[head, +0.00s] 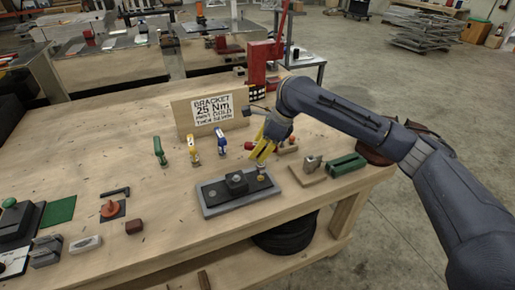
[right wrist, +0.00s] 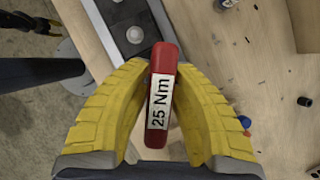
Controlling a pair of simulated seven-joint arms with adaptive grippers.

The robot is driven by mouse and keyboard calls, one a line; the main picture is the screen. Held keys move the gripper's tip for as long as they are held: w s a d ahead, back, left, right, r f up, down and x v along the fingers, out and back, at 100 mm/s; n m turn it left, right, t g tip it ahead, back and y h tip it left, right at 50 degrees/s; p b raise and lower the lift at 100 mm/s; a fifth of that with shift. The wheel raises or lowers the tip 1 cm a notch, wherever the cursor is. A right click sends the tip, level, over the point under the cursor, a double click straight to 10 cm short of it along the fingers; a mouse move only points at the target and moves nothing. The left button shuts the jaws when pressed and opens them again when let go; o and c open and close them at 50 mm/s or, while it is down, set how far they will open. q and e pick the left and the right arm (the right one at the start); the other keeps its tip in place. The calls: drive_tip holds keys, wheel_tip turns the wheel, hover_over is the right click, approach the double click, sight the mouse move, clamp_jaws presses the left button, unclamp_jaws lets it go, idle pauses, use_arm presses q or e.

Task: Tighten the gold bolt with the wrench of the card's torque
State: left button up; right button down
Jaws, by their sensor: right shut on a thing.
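My right gripper (head: 262,152) has yellow fingers and is over the right end of the bracket plate. In the right wrist view it is shut on a red wrench (right wrist: 158,102) with a white "25 Nm" label. The wrench's far end is hard to make out. The card (head: 212,110) behind reads "BRACKET 25 Nm", with smaller lines below. The grey bracket plate (head: 212,205) carries a black strip with a raised block. A gold bolt (head: 261,172) shows at its right end, just below the fingers.
Green (head: 159,151), yellow (head: 194,150) and blue (head: 221,141) handled tools stand left of the gripper. A wooden block with a metal part (head: 309,168) and a green block (head: 346,164) lie to the right. The bench's front middle is mostly clear.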

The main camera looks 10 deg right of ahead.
drive_tip(key=shift+f, duration=1.7)
drive_tip(key=shift+m, duration=0.3)
drive_tip(key=m+t, duration=0.1)
drive_tip(key=m, duration=0.1)
drive_tip(key=m+t+h, duration=0.1)
drive_tip(key=m, duration=0.1)
drive_tip(key=shift+w+d+m, duration=0.1)
drive_tip(key=shift+w+m, duration=0.1)
drive_tip(key=shift+m, duration=0.1)
drive_tip(key=m+h, duration=0.1)
drive_tip(key=m, duration=0.2)
drive_tip(key=m+t+h, duration=0.1)
drive_tip(key=m, duration=0.1)
drive_tip(key=shift+w+d+m, duration=0.15)
drive_tip(key=shift+d+m, duration=0.05)
drive_tip(key=shift+m, duration=0.2)
drive_tip(key=m+h, duration=0.1)
drive_tip(key=m, duration=0.1)
drive_tip(key=m+h, duration=0.1)
drive_tip(key=m, duration=0.1)
drive_tip(key=m+h, duration=0.1)
drive_tip(key=m, duration=0.1)
drive_tip(key=shift+d, duration=0.25)
drive_tip(key=m, duration=0.1)
drive_tip(key=m+h, duration=0.1)
drive_tip(key=m, duration=0.1)
drive_tip(key=m+h, duration=0.1)
drive_tip(key=shift+d+m, duration=0.25)
drive_tip(key=shift+m, duration=0.05)
